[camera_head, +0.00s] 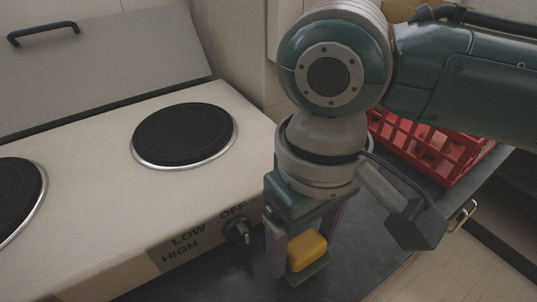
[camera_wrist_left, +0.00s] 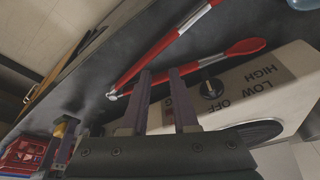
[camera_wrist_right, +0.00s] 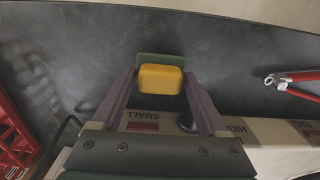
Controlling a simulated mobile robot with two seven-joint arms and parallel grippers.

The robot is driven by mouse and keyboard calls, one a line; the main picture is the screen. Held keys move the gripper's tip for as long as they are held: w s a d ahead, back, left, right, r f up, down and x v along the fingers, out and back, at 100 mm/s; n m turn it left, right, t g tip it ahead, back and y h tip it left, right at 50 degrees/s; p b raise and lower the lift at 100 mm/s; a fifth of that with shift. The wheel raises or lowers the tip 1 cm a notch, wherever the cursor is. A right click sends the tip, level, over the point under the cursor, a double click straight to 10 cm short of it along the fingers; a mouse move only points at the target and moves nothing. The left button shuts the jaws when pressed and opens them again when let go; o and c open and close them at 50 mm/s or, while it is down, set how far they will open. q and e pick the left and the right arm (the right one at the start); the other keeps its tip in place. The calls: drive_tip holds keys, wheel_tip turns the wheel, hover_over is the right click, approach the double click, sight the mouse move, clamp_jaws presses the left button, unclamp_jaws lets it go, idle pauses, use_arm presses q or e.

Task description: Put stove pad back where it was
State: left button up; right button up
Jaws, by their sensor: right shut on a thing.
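The stove pad is a yellow block with a green layer. It shows in the head view (camera_head: 306,251) at the bottom middle and in the right wrist view (camera_wrist_right: 160,79). My right gripper (camera_head: 297,258) points down over the dark counter, right of the stove's front, with its fingers on either side of the pad. I cannot tell whether the pad touches the counter. My left gripper (camera_wrist_left: 160,74) shows only in its own wrist view; its fingers are apart with nothing between them.
The white stove has a black burner (camera_head: 184,134) and a knob (camera_head: 239,232). A red basket (camera_head: 428,146) stands behind my right arm on the counter (camera_head: 345,272). Red-handled utensils (camera_wrist_left: 165,45) lie on the counter in the left wrist view.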

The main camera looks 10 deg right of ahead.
use_arm(q)
drive_tip(key=shift+f, duration=0.3)
use_arm(e)
drive_tip(key=shift+f, duration=0.9)
use_arm(q)
drive_tip(key=shift+a, duration=0.1)
use_arm(e)
drive_tip(key=o, duration=1.1)
